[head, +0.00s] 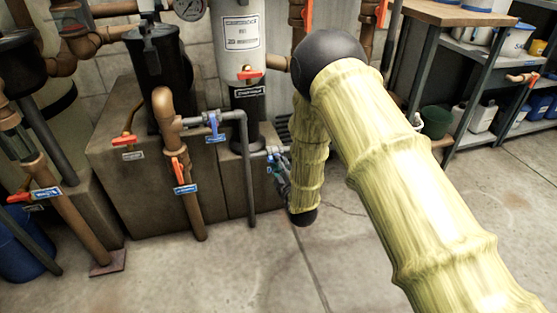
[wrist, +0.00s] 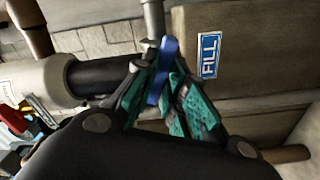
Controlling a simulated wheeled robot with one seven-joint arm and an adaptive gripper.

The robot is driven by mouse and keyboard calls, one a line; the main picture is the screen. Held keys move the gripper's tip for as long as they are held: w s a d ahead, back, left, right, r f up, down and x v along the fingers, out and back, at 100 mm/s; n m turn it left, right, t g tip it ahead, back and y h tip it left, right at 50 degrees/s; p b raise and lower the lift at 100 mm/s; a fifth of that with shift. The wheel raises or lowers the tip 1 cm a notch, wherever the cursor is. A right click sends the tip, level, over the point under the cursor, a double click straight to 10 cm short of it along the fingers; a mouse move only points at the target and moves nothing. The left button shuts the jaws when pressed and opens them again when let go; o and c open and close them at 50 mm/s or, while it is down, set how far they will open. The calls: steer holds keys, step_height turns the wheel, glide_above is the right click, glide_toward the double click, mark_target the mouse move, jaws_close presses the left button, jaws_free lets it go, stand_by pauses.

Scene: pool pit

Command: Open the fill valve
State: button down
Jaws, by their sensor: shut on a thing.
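The fill valve's blue lever handle (wrist: 163,68) sits between the teal-padded fingers of my gripper (wrist: 168,85) in the wrist view. The fingers are shut on it. A grey pipe (wrist: 153,18) runs up right behind the handle. A blue label reading FILL (wrist: 209,54) is on the brown block beside it. In the head view my gripper (head: 275,167) is low in front of the block, at the end of a thin grey pipe (head: 259,153). My arm hides part of the surroundings, and the handle is too small there to read its angle.
Another blue-handled valve (head: 213,123) on a grey pipe is close to the left. Red-handled valves (head: 178,169) and (head: 127,140) sit on nearby copper pipes. Shelving (head: 470,52) is at the right. The concrete floor in front is clear.

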steer(key=n, duration=0.5)
steer(key=c, duration=1.4)
jaws_free()
steer(key=shift+o, duration=0.2)
steer(key=p+v, duration=0.2)
steer(key=v, duration=0.5)
